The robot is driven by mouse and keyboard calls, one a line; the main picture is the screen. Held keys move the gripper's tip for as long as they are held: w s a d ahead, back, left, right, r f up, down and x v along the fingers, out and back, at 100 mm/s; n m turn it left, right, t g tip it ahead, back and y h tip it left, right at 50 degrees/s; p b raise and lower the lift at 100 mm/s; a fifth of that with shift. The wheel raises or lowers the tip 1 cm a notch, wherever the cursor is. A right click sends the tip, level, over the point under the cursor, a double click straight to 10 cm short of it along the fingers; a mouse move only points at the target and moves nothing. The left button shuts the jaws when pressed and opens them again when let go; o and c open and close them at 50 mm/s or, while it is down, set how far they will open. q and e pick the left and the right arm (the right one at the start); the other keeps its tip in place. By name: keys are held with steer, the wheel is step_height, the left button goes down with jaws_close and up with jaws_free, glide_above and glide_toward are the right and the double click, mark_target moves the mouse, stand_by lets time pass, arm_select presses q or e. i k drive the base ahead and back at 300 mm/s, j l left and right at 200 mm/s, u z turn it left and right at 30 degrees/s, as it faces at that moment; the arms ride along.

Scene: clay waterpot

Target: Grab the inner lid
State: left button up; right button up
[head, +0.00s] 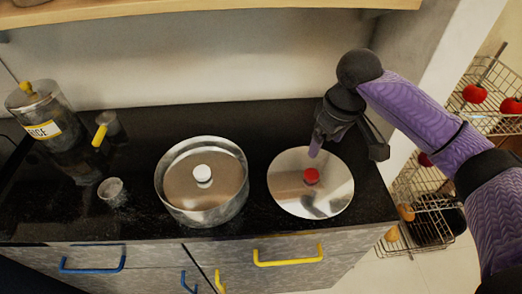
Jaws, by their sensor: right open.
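A round metal pot (213,207) stands on the black counter. An inner lid (180,190) with a white knob (202,174) sits inside the pot's rim. To the right, a flat metal lid (290,192) with a red knob (311,176) lies on the counter. My right gripper (316,150) is open and empty above the far part of the red-knobbed lid, pointing down just behind the red knob. It is to the right of the pot and apart from the white knob. My left gripper is not in view.
A small cup (113,191) and a yellow-handled item (101,133) stand between jar and pot. Wire baskets (494,122) hang at the right. A wooden shelf (200,8) is above.

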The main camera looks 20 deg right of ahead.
mark_target(201, 178)
steer(key=j, duration=1.4)
